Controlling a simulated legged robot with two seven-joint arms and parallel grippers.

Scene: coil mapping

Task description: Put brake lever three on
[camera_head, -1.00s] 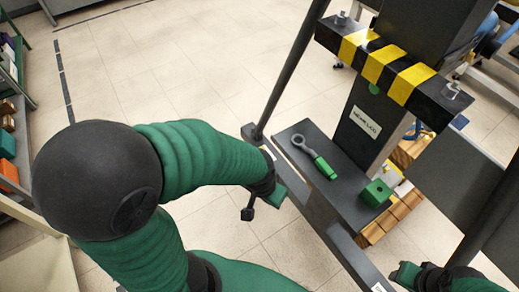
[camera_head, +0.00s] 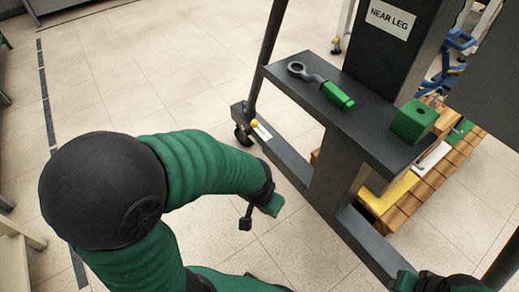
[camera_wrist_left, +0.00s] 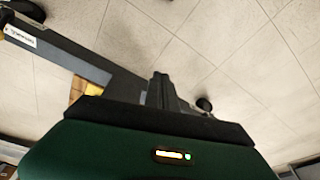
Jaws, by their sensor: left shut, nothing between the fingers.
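A dark caster (camera_head: 243,136) sits under the left end of the stand's foot beam, with a small yellow part (camera_head: 262,130) beside it that may be its brake lever. I cannot read a number on it. In the left wrist view the beam carries a white label (camera_wrist_left: 19,35), and a dark caster (camera_wrist_left: 25,9) is cut off at the top left. My left gripper (camera_head: 271,204) is shut and empty, apart from the caster and in front of the beam. Its closed fingers (camera_wrist_left: 161,91) show in the wrist view. My right gripper (camera_head: 404,281) is partly cut off at the bottom edge.
The stand's dark shelf (camera_head: 375,138) holds a ring-ended tool with a green handle (camera_head: 337,95) and a green block (camera_head: 413,121). The post has a NEAR LEG sign (camera_head: 389,18). Wooden slats (camera_head: 437,180) lie behind. The tiled floor (camera_head: 110,75) at left is clear.

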